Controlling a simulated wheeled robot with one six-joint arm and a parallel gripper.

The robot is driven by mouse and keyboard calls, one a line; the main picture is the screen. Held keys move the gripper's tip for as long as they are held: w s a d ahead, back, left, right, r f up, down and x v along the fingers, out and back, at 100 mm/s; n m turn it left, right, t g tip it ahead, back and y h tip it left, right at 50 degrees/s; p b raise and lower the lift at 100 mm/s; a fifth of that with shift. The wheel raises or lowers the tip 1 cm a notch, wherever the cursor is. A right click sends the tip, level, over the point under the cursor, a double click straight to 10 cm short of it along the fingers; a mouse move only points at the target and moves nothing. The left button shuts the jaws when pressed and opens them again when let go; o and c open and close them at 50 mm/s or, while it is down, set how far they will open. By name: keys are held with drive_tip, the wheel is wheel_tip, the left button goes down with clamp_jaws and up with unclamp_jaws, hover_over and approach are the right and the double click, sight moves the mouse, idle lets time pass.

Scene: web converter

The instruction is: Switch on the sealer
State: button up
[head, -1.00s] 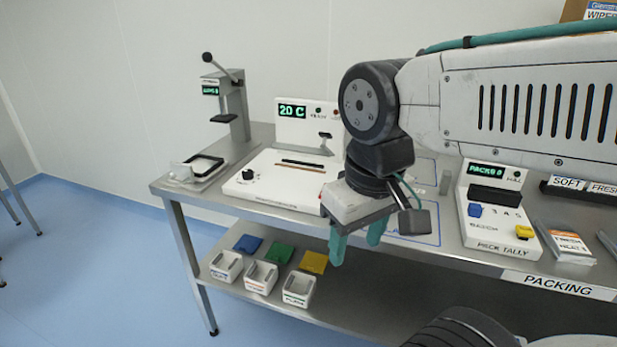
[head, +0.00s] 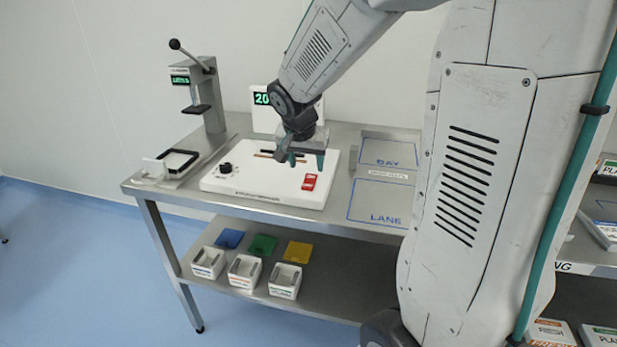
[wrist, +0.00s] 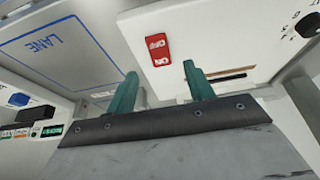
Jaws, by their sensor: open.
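The sealer (head: 255,188) is a white box on the steel table, with a black knob (head: 225,169) at its left and a dark slot across its top. Its red rocker switch (head: 309,182) is on the right part of the top. My gripper (head: 306,160) has teal fingers, open and empty, above the sealer just behind the switch. In the wrist view the switch (wrist: 157,50) shows ON and OFF lettering and lies beyond the fingertips (wrist: 160,75), between them and apart from both. My arm covers part of the sealer's upright display panel (head: 262,110).
A lever press (head: 207,100) stands at the table's left, with a black-framed tray before it. Blue-outlined LANE (head: 380,200) and BAY areas right of the sealer are bare. The lower shelf (head: 330,290) holds small white bins and coloured squares.

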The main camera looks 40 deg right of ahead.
sight(309, 181)
drive_tip(key=x, duration=0.6)
drive_tip(key=shift+d+f, duration=0.1)
drive_tip(key=shift+f, duration=0.25)
